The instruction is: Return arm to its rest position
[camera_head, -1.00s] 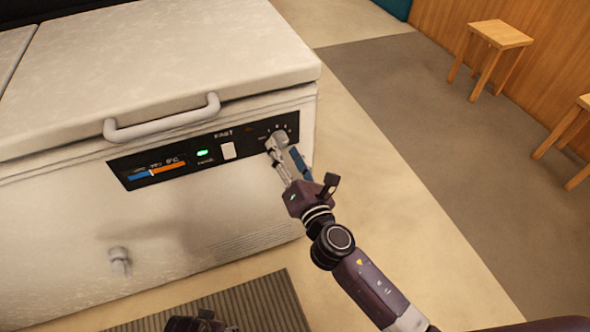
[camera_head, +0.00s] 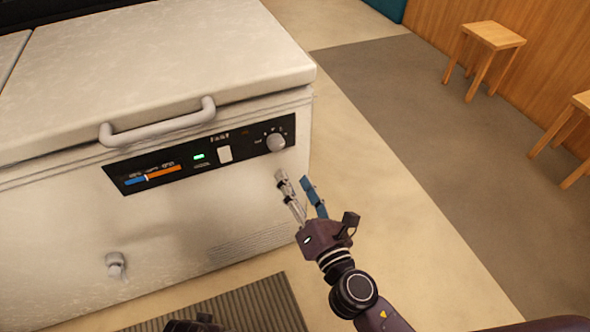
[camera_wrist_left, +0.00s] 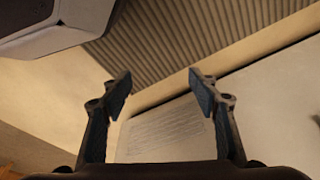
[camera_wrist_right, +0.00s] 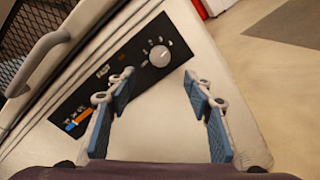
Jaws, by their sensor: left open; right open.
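My right gripper (camera_head: 296,182) is open and empty in the head view, in front of the chest freezer's right front corner and below its dial. Its two blue-padded fingers stand apart in the right wrist view (camera_wrist_right: 157,95), with the white freezer front between them. The control dial (camera_head: 276,142) is clear of the fingers; it also shows in the right wrist view (camera_wrist_right: 160,56). My left gripper (camera_wrist_left: 158,85) is open and empty in the left wrist view. In the head view only a dark part of the left arm shows at the bottom edge.
The white freezer (camera_head: 170,230) has a shut lid with a handle (camera_head: 160,124), a lit green light (camera_head: 199,156) and a drain knob (camera_head: 115,265). A ribbed mat (camera_head: 250,306) lies before it. Wooden stools (camera_head: 493,36) stand at the right. The floor between is clear.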

